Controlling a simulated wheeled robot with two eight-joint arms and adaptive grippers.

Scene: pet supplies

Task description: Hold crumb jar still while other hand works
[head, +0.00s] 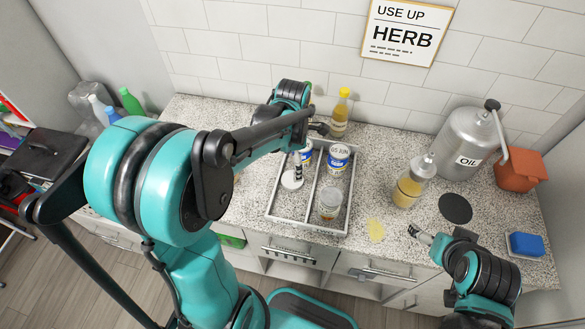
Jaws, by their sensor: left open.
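A small clear jar (330,204) with pale contents, which may be the crumb jar, stands upright in the right compartment of a metal divided tray (272,212). I cannot read a label on it. My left gripper (307,148) is open over the back of the tray, behind and left of that jar and apart from it. Its arm crosses the view and hides part of the counter. My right gripper (417,234) is low at the counter's front right, apart from the jar; its jaws are too small to judge.
A labelled can (338,160) stands behind the jar, with another partly hidden beside it. A white round item (292,180) is in the left compartment.

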